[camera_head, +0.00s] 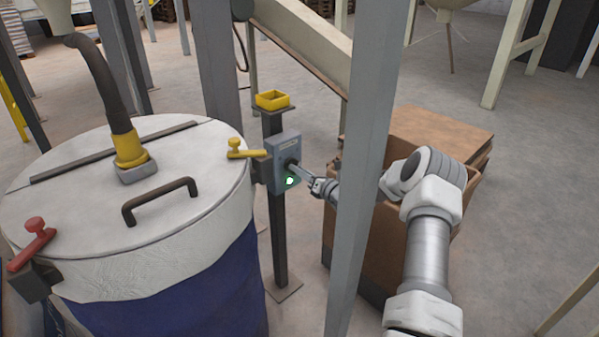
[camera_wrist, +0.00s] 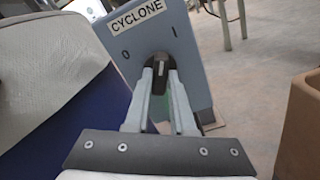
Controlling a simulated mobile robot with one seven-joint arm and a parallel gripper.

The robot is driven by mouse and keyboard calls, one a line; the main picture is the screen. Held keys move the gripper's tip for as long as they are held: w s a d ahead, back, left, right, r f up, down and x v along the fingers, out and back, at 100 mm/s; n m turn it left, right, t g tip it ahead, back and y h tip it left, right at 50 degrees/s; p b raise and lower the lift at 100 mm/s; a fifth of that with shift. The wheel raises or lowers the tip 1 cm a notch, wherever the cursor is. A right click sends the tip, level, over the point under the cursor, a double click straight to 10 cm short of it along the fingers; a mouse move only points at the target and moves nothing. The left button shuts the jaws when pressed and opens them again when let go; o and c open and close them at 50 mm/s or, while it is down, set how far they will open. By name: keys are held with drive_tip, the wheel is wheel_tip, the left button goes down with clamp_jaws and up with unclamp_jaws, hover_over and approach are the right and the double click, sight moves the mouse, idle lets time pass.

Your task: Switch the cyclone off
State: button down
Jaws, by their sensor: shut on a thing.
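The cyclone switch box (camera_head: 281,150) is a blue-grey box on a dark post. In the wrist view the box (camera_wrist: 190,65) carries a CYCLONE label (camera_wrist: 138,17), with a 0 mark at left and an I mark at upper right. My gripper (camera_head: 296,167) reaches the front of the box from the right. In the wrist view its fingers are shut on the black switch knob (camera_wrist: 159,72), one on each side. I cannot tell exactly which mark the knob points to. A green lamp (camera_head: 290,181) glows below the knob; my fingers partly hide that area in the wrist view.
A lidded drum (camera_head: 95,235) with yellow and red clamps stands left of the box. A grey steel column (camera_head: 362,170) stands close beside my arm, partly hiding it. A brown carton (camera_head: 430,135) is behind the arm. A yellow tray (camera_head: 272,100) tops the post.

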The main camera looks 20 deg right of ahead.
drive_tip(key=shift+n+b, duration=3.35)
drive_tip(key=shift+n, duration=3.55)
drive_tip(key=c, duration=0.8)
unclamp_jaws()
drive_tip(key=shift+o, duration=0.2)
drive_tip(key=p+v, duration=0.4)
drive_tip(key=v, duration=1.3)
drive_tip(key=shift+s, duration=0.25)
